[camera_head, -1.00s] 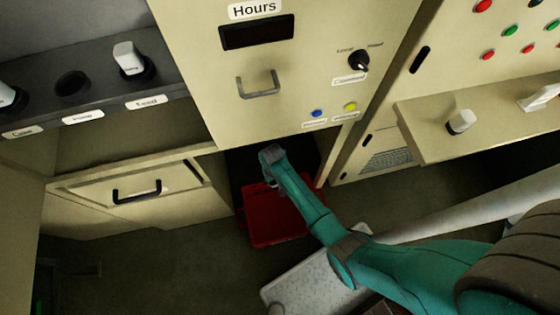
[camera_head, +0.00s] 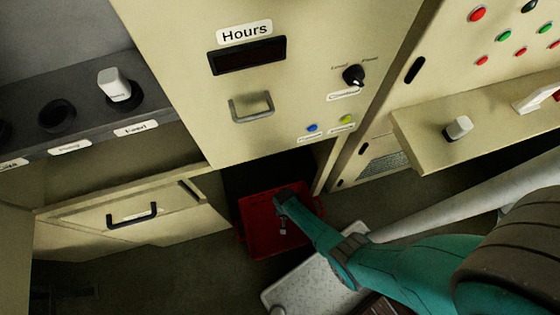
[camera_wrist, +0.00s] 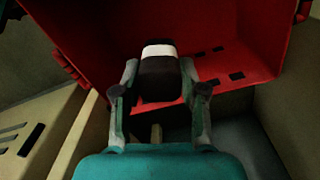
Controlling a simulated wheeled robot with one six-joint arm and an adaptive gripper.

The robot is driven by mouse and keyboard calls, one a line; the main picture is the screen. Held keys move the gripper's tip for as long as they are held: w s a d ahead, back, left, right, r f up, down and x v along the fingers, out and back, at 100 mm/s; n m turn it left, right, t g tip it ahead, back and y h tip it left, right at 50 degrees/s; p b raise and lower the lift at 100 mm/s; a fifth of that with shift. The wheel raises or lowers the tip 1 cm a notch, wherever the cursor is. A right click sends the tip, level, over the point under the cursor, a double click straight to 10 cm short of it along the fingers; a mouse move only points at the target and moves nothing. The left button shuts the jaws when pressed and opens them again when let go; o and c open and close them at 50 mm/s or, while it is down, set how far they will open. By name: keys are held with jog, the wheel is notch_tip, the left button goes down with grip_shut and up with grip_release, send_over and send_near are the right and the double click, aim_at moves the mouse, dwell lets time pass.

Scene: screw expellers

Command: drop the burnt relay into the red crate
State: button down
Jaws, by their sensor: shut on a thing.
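The red crate (camera_head: 257,237) sits low on the floor, in front of the dark opening under the "Hours" cabinet. Its red walls and slotted floor fill the upper part of the wrist view (camera_wrist: 232,38). The burnt relay (camera_wrist: 161,82) is a dark block with a white band. My gripper (camera_wrist: 159,72) is shut on it, one finger on each side. In the head view my gripper (camera_head: 283,231) is over the crate. I cannot make out the relay clearly there, nor judge the height above the crate floor.
A drawer with a black handle (camera_head: 132,216) is at the left. Dark floor lies open left of the crate.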

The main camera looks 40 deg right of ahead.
jog(key=shift+f, duration=0.9)
jog(key=c, duration=0.6)
grip_release()
jog(key=shift+o, duration=0.2)
jog(key=shift+r, duration=6)
